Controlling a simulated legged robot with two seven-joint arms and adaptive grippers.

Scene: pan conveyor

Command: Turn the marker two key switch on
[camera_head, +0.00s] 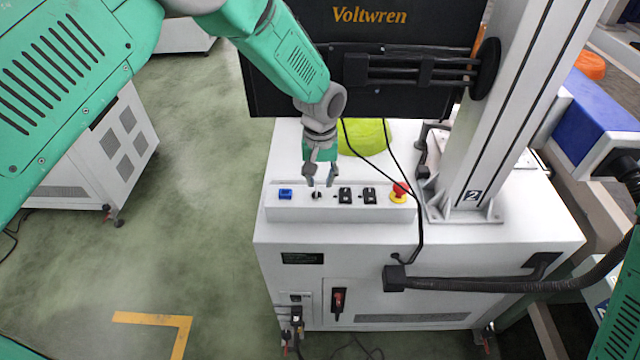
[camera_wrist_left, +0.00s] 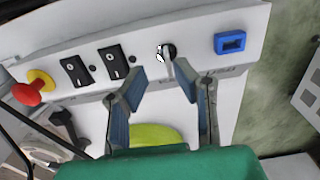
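The marker with the number 2 (camera_head: 472,196) is on the white post's foot. I cannot see my right gripper.
A black monitor (camera_head: 300,95) hangs behind. A black cable (camera_head: 422,215) drapes over the cabinet. A yellow-green object (camera_head: 366,138) lies behind.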

